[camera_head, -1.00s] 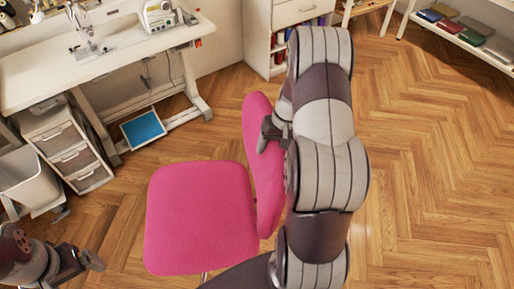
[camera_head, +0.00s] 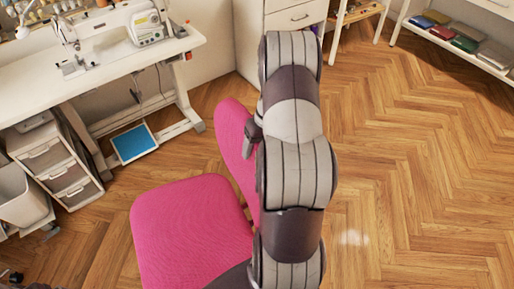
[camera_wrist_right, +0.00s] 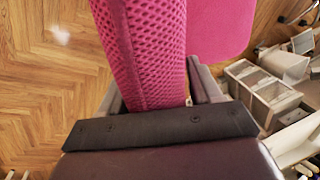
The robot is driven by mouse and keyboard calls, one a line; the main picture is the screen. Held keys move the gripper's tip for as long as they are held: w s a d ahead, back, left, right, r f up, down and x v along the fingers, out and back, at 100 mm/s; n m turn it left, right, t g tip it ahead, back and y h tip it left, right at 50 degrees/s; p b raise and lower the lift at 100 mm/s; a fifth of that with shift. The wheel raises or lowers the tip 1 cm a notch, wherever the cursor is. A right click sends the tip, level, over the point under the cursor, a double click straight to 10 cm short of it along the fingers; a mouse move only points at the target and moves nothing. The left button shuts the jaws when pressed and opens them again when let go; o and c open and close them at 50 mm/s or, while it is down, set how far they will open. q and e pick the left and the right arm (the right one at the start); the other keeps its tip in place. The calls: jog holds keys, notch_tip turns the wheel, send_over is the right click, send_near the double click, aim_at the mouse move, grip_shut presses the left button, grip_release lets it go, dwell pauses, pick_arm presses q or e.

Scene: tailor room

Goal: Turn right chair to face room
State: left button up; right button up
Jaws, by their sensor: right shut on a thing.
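The pink chair stands on the wooden floor in front of me, its seat (camera_head: 185,232) at the lower middle of the head view. Its backrest (camera_head: 232,145) rises on the seat's right side, partly hidden behind my right arm. My right gripper (camera_head: 250,137) is at the backrest's edge, mostly hidden by the arm. In the right wrist view the mesh backrest (camera_wrist_right: 150,50) sits between the fingers of the right gripper (camera_wrist_right: 155,95), which is shut on it; the seat (camera_wrist_right: 218,25) shows beyond. My left gripper is out of view; only a bit of dark hardware shows at the lower left.
A white sewing table (camera_head: 95,70) with a sewing machine (camera_head: 140,25) stands at the upper left. A drawer unit (camera_head: 60,160) and a white bin (camera_head: 22,197) stand left of the chair. A white cabinet (camera_head: 290,20) is behind. The floor (camera_head: 420,180) at right is clear.

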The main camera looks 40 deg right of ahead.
jog(key=o, duration=1.5)
jog(key=shift+c, duration=0.2)
jog(key=v, duration=0.8)
jog(key=shift+w, duration=0.1)
jog(key=p+v, duration=0.2)
jog(key=v, duration=0.2)
jog(key=shift+a+p, duration=0.15)
jog(key=shift+p, duration=0.2)
jog(key=shift+d+r+p, duration=0.2)
jog(key=shift+r+p, duration=0.1)
jog(key=shift+r, duration=0.05)
jog(key=shift+f, duration=0.1)
